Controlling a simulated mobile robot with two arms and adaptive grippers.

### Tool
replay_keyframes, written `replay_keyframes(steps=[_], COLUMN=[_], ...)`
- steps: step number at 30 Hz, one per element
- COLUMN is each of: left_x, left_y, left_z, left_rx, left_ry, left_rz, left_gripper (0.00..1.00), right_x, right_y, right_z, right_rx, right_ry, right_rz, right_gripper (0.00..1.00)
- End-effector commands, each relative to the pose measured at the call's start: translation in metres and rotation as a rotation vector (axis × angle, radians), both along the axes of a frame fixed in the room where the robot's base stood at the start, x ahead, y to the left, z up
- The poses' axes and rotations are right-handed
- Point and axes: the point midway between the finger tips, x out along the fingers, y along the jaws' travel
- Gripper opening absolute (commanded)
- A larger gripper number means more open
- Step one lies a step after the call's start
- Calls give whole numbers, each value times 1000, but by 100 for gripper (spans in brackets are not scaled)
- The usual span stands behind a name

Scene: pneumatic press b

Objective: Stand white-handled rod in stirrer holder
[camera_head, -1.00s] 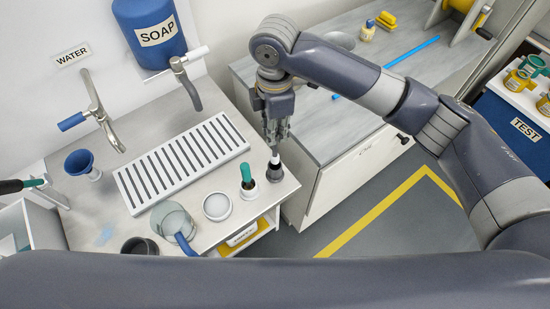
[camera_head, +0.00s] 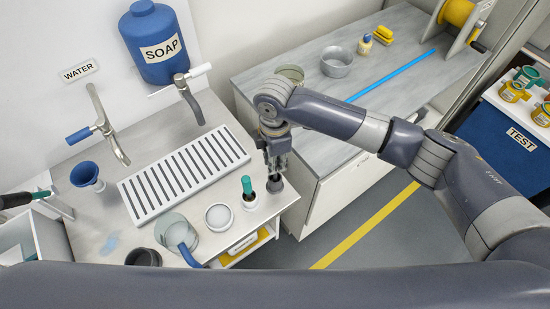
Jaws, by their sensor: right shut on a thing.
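My right gripper (camera_head: 276,166) points down at the right front corner of the sink counter (camera_head: 128,215). It is shut on the white-handled rod, which is mostly hidden between the fingers. Directly below the fingertips stands a small dark grey holder (camera_head: 275,185). The rod's lower end is hidden, so I cannot tell how deep it sits in the holder. Just left of it, a teal-handled stirrer (camera_head: 247,186) stands upright in a similar small holder (camera_head: 249,201). My left gripper is not in view.
A white slatted drain rack (camera_head: 184,175) lies behind. A white round dish (camera_head: 218,217), a glass beaker (camera_head: 170,224) and a dark cup (camera_head: 143,257) stand left along the front. A grey bench (camera_head: 300,100) lies beyond the gap at right.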

Motion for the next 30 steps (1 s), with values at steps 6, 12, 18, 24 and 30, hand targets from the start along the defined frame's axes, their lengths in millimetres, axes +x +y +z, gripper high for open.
replay_keyframes(steps=[6,12,18,24,30], left_x=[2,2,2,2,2], left_y=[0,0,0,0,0], left_z=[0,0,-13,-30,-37], left_rx=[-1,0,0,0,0], left_ry=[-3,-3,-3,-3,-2], left_rz=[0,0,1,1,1], left_gripper=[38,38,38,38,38], right_x=[0,0,0,4,6], right_y=[0,0,0,3,4], right_z=[-1,-1,-4,33,78], right_rx=[0,0,0,4,3], right_ry=[0,0,-1,-5,-2], right_rz=[0,0,2,1,1], right_gripper=[36,36,36,36,36])
